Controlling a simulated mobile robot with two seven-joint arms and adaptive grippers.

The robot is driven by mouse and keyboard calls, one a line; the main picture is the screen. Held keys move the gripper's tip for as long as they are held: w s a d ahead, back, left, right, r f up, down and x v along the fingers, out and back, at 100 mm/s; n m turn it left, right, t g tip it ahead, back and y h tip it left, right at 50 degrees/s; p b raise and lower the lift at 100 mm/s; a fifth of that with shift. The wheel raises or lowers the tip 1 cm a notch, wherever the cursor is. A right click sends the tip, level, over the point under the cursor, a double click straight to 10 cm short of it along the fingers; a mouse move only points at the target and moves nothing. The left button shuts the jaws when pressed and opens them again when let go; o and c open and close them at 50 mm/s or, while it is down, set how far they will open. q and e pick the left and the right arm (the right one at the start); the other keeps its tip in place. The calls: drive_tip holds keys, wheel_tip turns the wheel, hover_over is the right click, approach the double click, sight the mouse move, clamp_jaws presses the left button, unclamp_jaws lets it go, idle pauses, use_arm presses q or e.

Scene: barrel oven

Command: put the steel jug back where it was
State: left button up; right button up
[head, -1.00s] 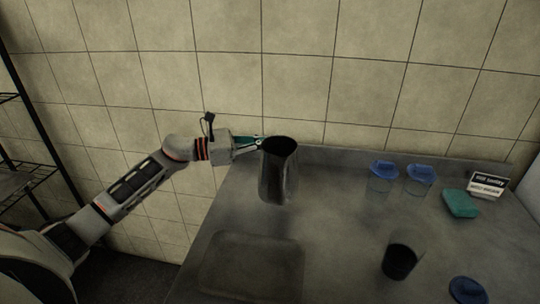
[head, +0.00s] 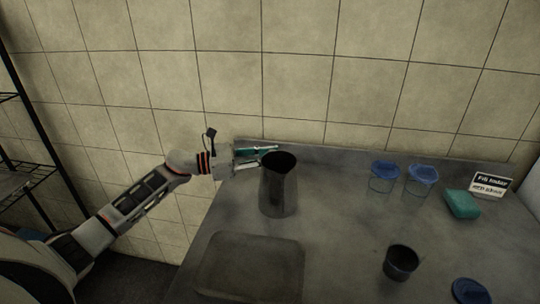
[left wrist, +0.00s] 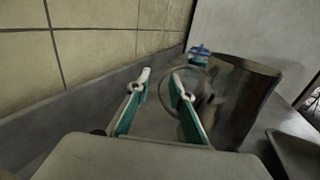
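The steel jug (head: 278,192) stands upright on the metal counter (head: 335,215), close to the back wall. It also shows at the right of the left wrist view (left wrist: 240,105), with its curved handle facing my gripper. My left gripper (head: 268,151) is behind and left of the jug at about rim height. In the left wrist view its two green-padded fingers (left wrist: 160,85) are spread apart, with the handle by the right finger. Whether that finger touches the handle is unclear. My right gripper is not in view.
A flat dark tray or mat (head: 250,268) lies in front of the jug. A dark cup (head: 401,263) stands to the right. Two blue-lidded containers (head: 382,182), a green sponge (head: 462,204) and a small sign (head: 491,184) are farther right. Counter between jug and cup is clear.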

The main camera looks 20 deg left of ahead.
use_arm(q)
drive_tip(key=shift+r, duration=0.1)
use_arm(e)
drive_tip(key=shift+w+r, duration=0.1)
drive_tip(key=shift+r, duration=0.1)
use_arm(q)
drive_tip(key=shift+r, duration=0.1)
drive_tip(key=shift+a+r, duration=0.1)
drive_tip(key=shift+a, duration=0.05)
drive_tip(key=v, duration=0.5)
drive_tip(key=b+v, duration=0.1)
drive_tip(key=v, duration=0.4)
drive_tip(key=shift+s+a+f, duration=0.2)
drive_tip(key=shift+s+a, duration=0.05)
drive_tip(key=shift+s, duration=0.05)
drive_tip(key=shift+s+a+r, duration=0.15)
drive_tip(key=shift+s+a, duration=0.15)
drive_tip(key=shift+a, duration=0.15)
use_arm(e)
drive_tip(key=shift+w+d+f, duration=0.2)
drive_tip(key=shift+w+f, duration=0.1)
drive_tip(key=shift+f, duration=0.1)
use_arm(q)
drive_tip(key=shift+r, duration=0.1)
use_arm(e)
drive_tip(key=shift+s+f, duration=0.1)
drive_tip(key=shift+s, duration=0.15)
